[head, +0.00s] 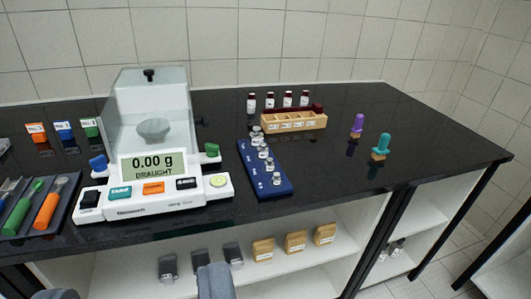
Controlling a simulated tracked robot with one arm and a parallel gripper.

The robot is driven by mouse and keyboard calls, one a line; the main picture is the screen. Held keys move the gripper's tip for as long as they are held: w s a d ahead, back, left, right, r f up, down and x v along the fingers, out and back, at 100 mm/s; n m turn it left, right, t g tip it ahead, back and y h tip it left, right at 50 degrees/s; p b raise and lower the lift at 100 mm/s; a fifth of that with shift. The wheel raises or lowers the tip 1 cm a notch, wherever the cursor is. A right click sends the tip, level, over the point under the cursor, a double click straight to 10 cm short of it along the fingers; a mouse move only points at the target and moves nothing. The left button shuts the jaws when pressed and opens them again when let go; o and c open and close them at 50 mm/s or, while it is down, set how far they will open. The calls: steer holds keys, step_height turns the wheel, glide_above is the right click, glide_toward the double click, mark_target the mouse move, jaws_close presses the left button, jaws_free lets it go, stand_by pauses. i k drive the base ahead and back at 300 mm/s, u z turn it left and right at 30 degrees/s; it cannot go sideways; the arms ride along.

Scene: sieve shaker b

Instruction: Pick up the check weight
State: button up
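A blue block (280,187) on the black counter holds several silver knobbed weights (263,154) in a row. I cannot tell which piece is the check weight. The white balance (150,209) stands left of the block, with a clear draught shield (119,127) around its pan (154,130). Its display (153,165) reads 0.00 g and DRAUGHT. My gripper (135,289) shows at the bottom edge as two grey fingertips, wide apart with nothing seen between them. It is in front of the counter, well away from the blue block.
Purple (357,123) and teal (381,147) handled pieces stand right. A dark tray (62,215) holds coloured-handled tools. The lower shelf (287,270) holds grey and tan labelled items. The counter's right front is clear.

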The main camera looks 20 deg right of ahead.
mark_target(262, 150)
steer(key=z, duration=0.05)
steer(key=i, duration=1)
steer(key=u, duration=0.05)
